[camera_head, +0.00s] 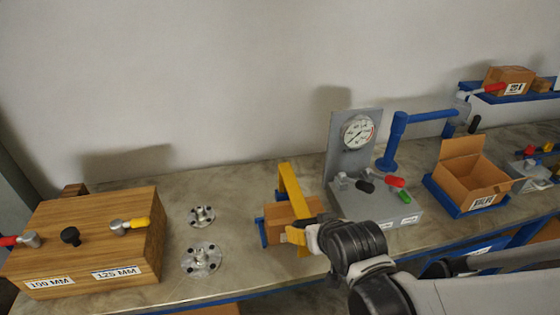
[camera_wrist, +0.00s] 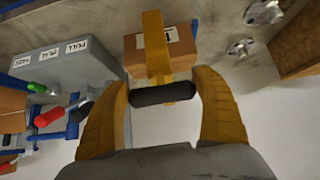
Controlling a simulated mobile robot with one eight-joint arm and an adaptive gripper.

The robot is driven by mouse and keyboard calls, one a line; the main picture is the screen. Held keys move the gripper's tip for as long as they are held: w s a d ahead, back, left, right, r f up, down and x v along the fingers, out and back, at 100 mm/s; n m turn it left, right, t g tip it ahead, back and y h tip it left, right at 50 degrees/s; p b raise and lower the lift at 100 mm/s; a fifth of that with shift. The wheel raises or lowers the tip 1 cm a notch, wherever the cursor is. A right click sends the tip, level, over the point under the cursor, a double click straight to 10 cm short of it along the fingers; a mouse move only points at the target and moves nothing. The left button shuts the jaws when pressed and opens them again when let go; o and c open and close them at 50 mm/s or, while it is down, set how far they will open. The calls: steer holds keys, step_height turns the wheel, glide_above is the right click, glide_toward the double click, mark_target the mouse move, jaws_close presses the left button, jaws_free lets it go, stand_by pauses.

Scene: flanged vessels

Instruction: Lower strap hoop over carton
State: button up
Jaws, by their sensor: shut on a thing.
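The yellow strap hoop (camera_head: 291,186) stands up at the carton in the head view, its top well above the carton and one leg running down across the carton's near side. The brown carton (camera_head: 276,213) sits on a blue stand (camera_head: 262,232) on the bench. In the wrist view, the yellow strap (camera_wrist: 154,42) crosses the carton (camera_wrist: 183,50) and its white label. My gripper (camera_wrist: 163,90) is shut on the hoop's black handle (camera_wrist: 162,94), with a finger at each end. I cannot tell whether the far leg is behind the carton; it is hidden.
Two metal flanges (camera_head: 201,216) (camera_head: 201,260) and a wooden block with clamps (camera_head: 95,240) are left of the carton. A grey gauge stand (camera_head: 375,205) is close on the right. Beyond it stands an open box (camera_head: 470,180) on a blue tray. The bench's blue front edge is near.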

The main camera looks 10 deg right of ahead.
steer(key=shift+s+f, duration=0.1)
steer(key=shift+f, duration=0.05)
steer(key=o, duration=1.3)
steer(key=shift+o, duration=0.4)
steer(key=shift+w, duration=0.2)
steer(key=shift+s, duration=0.1)
steer(key=v, duration=1.2)
steer(key=shift+g, duration=0.9)
steer(key=f+b, duration=0.1)
steer(key=b, duration=0.1)
steer(key=f+b, duration=0.2)
steer(key=w+f+b, duration=0.1)
steer(key=shift+d+f+b, duration=0.2)
steer(key=shift+d+b, duration=0.2)
